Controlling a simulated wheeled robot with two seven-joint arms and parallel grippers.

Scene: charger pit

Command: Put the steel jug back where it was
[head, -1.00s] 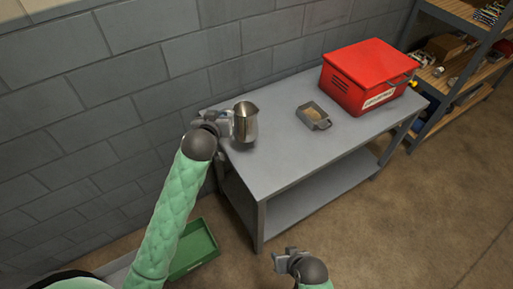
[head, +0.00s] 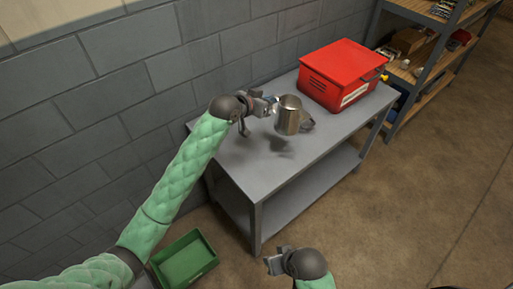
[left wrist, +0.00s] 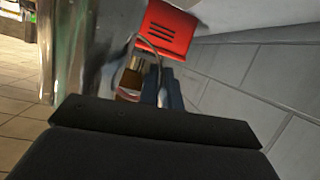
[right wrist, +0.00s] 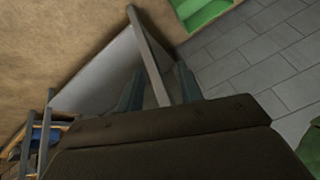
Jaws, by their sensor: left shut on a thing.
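The steel jug (head: 288,117) is held upright, or nearly so, above the grey table (head: 255,172); its shadow falls on the tabletop below it. My left gripper (head: 272,105) is at the jug's left side, shut on it. In the left wrist view the jug's shiny wall (left wrist: 62,50) fills the left, with its handle (left wrist: 130,55) at the fingers.
A red box (head: 338,75) stands at the table's far right end. The near left tabletop is bare. A green crate (head: 186,258) is on the floor at left. A shelf rack (head: 425,75) stands beyond the table, and a block wall (head: 110,90) runs behind it.

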